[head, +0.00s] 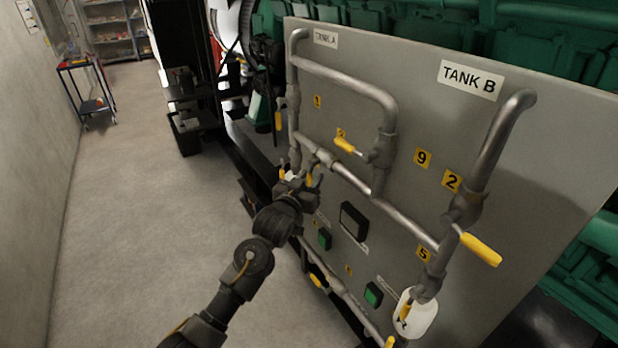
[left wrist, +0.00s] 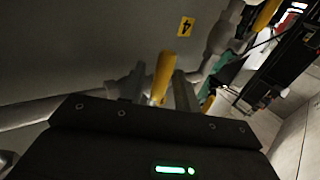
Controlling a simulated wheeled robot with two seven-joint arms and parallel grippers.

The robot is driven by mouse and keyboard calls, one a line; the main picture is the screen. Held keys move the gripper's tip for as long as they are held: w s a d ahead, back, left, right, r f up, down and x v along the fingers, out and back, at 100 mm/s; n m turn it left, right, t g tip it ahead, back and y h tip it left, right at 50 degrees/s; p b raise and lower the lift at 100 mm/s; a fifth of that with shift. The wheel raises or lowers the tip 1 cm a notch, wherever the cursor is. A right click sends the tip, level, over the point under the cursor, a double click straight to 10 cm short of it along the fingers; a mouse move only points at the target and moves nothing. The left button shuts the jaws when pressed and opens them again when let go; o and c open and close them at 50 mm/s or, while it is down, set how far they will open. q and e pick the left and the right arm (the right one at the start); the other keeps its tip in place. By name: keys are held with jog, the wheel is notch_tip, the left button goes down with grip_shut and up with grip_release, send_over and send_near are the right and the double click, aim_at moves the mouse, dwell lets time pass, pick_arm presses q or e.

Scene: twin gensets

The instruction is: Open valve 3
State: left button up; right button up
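A grey panel (head: 560,180) carries pipes and several valves with yellow handles. My left gripper (head: 308,178) is at the panel's left side, below the upper pipework. Its fingers stand on either side of a yellow handle, and this handle (left wrist: 161,78) also shows between the fingertips (left wrist: 158,88) in the left wrist view. The fingers look apart, with a small gap on one side of the handle. A yellow label (left wrist: 186,26) near it seems to read 4. I cannot make out a clear label 3. My right gripper is not in view.
Another yellow handle (head: 481,249) sticks out at the right by label 5 (head: 424,253). A white tag (head: 424,312) hangs around a lower valve. Dark equipment (head: 183,110) stands left of the panel. The floor (head: 150,230) on the left is clear.

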pick_arm(q)
jog(key=shift+c, duration=0.3)
grip_shut()
